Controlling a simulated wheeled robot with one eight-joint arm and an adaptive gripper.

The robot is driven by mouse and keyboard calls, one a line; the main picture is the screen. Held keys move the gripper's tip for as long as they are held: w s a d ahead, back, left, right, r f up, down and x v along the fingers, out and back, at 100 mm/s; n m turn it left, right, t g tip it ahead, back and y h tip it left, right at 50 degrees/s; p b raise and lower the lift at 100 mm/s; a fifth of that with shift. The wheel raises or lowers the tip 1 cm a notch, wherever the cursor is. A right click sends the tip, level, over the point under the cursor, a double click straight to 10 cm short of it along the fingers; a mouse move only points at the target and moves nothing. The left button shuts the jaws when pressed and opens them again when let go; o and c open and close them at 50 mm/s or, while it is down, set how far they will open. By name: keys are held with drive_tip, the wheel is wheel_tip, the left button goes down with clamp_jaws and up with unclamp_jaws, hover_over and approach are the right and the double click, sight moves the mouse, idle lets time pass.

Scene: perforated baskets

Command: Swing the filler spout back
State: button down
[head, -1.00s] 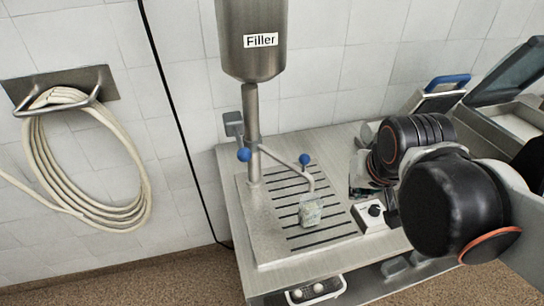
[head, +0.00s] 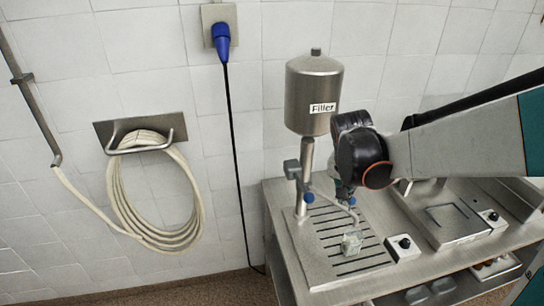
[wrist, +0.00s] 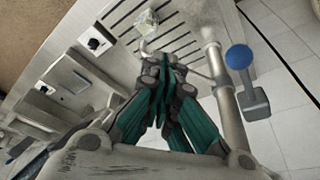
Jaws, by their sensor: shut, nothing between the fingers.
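The filler (head: 314,95) is a steel tank on a column, standing at the left of the steel bench. Its thin spout (head: 337,203) reaches out to the right over a small clear jar (head: 351,243) on the slotted drip plate (head: 330,227). In the wrist view my gripper (wrist: 172,62) is shut and empty beside the column. The jar (wrist: 147,21) lies beyond the fingertips, which hide much of the spout. I cannot tell whether they touch it.
A lever with a blue knob (wrist: 239,57) and grey block is on the column close to my gripper. A control box (head: 403,247) stands right of the drip plate, with a scale-like device (head: 455,222) beyond. A coiled hose (head: 150,195) hangs on the wall.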

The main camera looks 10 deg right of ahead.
drive_tip(key=shift+w+a, duration=0.1)
drive_tip(key=shift+w, duration=0.05)
drive_tip(key=shift+f, duration=0.15)
drive_tip(key=w+d+f, duration=0.2)
drive_tip(key=f, duration=0.3)
drive_tip(key=w+d+f, duration=0.2)
drive_tip(key=d+f, duration=0.1)
drive_tip(key=f, duration=0.2)
drive_tip(key=shift+w, duration=0.35)
drive_tip(key=shift+d, duration=0.1)
